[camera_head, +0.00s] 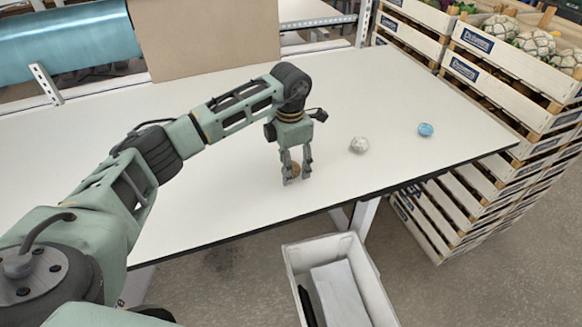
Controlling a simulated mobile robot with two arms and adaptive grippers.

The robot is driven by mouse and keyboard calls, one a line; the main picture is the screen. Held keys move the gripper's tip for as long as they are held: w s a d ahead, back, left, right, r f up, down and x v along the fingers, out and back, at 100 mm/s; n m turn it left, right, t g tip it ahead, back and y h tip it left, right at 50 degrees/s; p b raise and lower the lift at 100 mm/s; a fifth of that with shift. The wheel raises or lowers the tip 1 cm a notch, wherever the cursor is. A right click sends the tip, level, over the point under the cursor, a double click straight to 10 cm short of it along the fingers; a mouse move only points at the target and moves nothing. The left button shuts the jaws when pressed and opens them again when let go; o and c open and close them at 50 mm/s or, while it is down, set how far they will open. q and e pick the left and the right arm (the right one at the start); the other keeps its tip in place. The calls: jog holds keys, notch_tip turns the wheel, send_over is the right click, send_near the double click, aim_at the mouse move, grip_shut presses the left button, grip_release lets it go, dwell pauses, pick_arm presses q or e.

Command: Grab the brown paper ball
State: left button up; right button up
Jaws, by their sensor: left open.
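The brown paper ball (296,169) lies on the white table, partly hidden by the fingers of my left gripper (297,176). That gripper points down with its fingers apart, one on each side of the ball in the picture. I cannot tell whether a finger touches the ball. My right gripper is not in view.
A white paper ball (359,145) and a blue ball (425,129) lie to the right on the white table (220,185). A white bin (292,262) stands below the front edge. Stacked wooden crates (505,65) border the right end. A cardboard sheet (205,35) stands behind.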

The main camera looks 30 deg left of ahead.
pick_arm(q)
jog(key=c, duration=0.8)
jog(key=shift+o, duration=0.2)
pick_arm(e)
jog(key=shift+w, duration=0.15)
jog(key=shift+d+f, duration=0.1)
